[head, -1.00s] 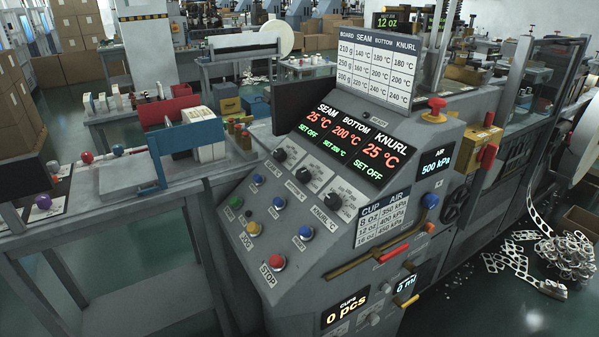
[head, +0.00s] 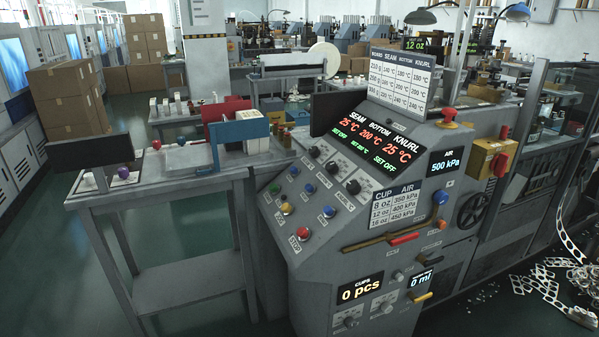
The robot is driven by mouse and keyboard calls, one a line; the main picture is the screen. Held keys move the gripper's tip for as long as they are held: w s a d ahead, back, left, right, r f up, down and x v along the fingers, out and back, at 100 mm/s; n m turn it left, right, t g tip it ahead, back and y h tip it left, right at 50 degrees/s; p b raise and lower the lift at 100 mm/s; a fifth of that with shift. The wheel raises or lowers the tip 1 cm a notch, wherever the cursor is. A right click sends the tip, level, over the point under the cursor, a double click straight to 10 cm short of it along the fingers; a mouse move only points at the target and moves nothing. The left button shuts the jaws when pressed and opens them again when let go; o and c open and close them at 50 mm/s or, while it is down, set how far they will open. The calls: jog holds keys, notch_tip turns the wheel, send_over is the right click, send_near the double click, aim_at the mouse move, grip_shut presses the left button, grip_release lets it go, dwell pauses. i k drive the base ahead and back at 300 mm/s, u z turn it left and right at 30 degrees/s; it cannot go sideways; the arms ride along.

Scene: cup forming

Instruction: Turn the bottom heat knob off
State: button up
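The bottom heat knob (head: 333,168) is the middle of three black knobs in a slanted row on the grey control panel (head: 268,205). The seam knob (head: 314,152) is up and left of it, and the knurl knob (head: 353,187) is down and right. The pointer direction of the bottom knob is too small to tell. The display (head: 372,136) above reads 200 °C for bottom with a green 200 °C setting, and 25 °C with SET OFF for knurl. My gripper is not in view.
Coloured buttons, including a red STOP button (head: 304,233), sit left of and below the knobs. A grey side table (head: 150,200) stands at the left. Floor at the lower left is open; metal scrap (head: 545,280) lies at the right.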

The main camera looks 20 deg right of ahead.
aim_at(331, 167)
jog(key=u, duration=0.15)
jog(key=k, duration=0.55)
jog(key=u, duration=0.75)
jog(key=k, duration=0.45)
jog(key=z, duration=0.15)
jog(key=i, duration=1.45)
jog(key=u, duration=0.7)
jog(key=i, duration=0.4)
jog(key=u, duration=0.3)
